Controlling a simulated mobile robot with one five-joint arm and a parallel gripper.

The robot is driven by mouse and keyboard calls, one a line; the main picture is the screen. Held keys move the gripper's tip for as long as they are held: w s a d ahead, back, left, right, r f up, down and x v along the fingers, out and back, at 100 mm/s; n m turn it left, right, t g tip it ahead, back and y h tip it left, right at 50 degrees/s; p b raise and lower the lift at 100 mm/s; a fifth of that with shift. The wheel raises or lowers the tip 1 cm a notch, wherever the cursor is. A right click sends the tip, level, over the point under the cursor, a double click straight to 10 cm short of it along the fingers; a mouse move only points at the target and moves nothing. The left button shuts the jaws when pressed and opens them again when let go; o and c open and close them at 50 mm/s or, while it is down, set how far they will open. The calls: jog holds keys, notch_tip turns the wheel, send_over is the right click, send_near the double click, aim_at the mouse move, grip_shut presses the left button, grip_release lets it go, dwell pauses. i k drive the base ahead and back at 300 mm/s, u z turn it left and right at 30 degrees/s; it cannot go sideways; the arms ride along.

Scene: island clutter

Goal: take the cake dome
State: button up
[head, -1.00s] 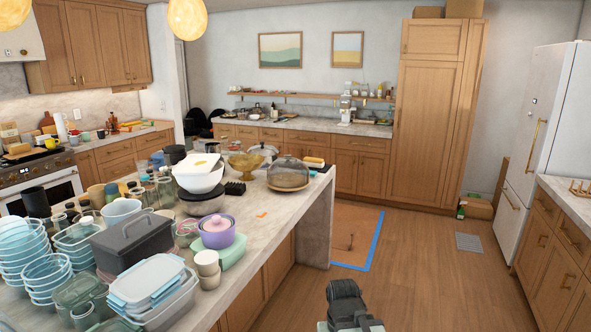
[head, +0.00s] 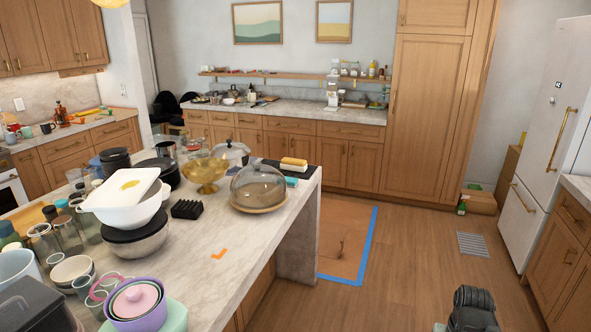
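A cake dome (head: 258,187), clear and tinted with a small knob on top, stands on a round wooden base near the far right end of the marble-topped island (head: 225,240). It looks upright and closed over its base. A dark part of my arm (head: 472,308) shows at the bottom right, over the floor and well apart from the dome. My gripper's fingers cannot be made out.
White and purple bowls crowd the island's left. The wooden floor (head: 400,265) right of the island is open.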

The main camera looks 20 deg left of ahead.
aim_at(257, 186)
jog(key=u, duration=0.2)
jog(key=i, duration=1.15)
jog(key=u, duration=0.85)
jog(key=i, duration=0.45)
jog(key=u, duration=0.45)
jog(key=k, duration=0.9)
jog(key=u, duration=0.15)
jog(key=i, duration=0.9)
